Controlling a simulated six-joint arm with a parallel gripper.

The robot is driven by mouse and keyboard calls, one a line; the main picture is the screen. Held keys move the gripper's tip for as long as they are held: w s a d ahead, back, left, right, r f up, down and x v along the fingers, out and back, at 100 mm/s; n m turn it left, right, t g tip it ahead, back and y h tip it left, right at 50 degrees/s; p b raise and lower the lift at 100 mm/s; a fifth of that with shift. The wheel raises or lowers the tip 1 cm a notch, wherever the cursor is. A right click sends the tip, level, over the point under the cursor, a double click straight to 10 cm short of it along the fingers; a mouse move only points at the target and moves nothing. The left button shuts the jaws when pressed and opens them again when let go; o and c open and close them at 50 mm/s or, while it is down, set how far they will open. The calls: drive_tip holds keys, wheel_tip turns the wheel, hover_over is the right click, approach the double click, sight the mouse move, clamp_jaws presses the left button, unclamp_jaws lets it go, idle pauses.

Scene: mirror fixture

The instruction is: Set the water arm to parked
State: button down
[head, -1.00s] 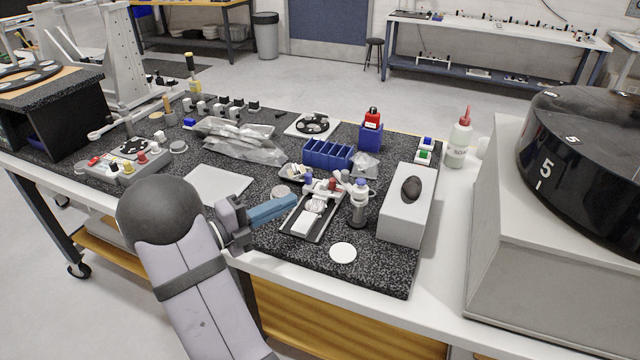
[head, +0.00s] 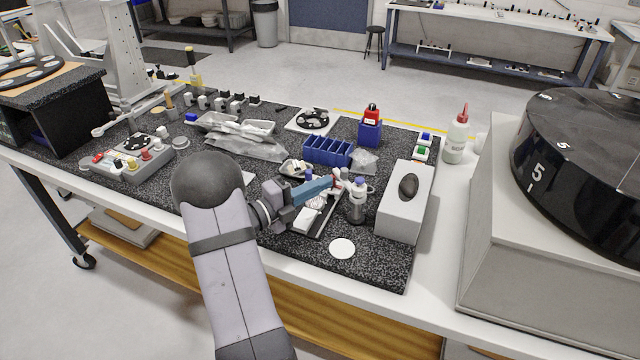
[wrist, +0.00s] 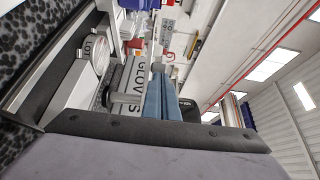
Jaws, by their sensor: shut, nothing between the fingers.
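My gripper (head: 326,185) is shut and empty, with blue fingers pointing right over the small dark-rimmed tray (head: 322,229). Its fingers (wrist: 163,97) lie side by side in the wrist view. The tray holds white pieces, partly hidden by the gripper. A clear bottle with a blue-violet cap (head: 357,200) stands just right of the fingertips. I cannot tell for certain which part is the water arm. A pale bar with rounded ends (head: 112,124) sits by the grey control box (head: 128,168) at left, which carries coloured knobs and a dark disc.
A white box with a black oval (head: 404,205) stands right of the bottle. A blue divided bin (head: 327,152) and filled plastic bags (head: 235,140) lie behind. A white disc (head: 342,248) lies near the front edge. A large black drum (head: 585,150) stands far right.

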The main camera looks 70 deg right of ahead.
drive_tip(key=shift+d+f+m+g+b, duration=0.1)
drive_tip(key=shift+d+m+g+b, duration=0.15)
drive_tip(key=shift+b, duration=0.2)
drive_tip(key=shift+w+d+f+m+g+y+b, duration=0.15)
drive_tip(key=shift+d+m+g+y+b, duration=0.45)
drive_tip(key=shift+b, duration=0.45)
drive_tip(key=d+b, duration=0.2)
drive_tip(key=b, duration=0.1)
drive_tip(key=shift+s+d+m+g+y+b, duration=0.3)
drive_tip(key=shift+d+m+g+y+b, duration=0.55)
drive_tip(key=shift+g+b, duration=0.35)
drive_tip(key=b+x, duration=0.3)
drive_tip(key=b, duration=0.1)
drive_tip(key=shift+w+d, duration=0.15)
drive_tip(key=shift+d, duration=0.3)
drive_tip(key=shift+b+x, duration=0.7)
drive_tip(key=shift+x, duration=0.3)
drive_tip(key=shift+a, duration=0.1)
drive_tip(key=w+a, duration=0.3)
drive_tip(key=w, duration=1)
drive_tip(key=shift+w+b, duration=0.3)
drive_tip(key=shift+w, duration=0.05)
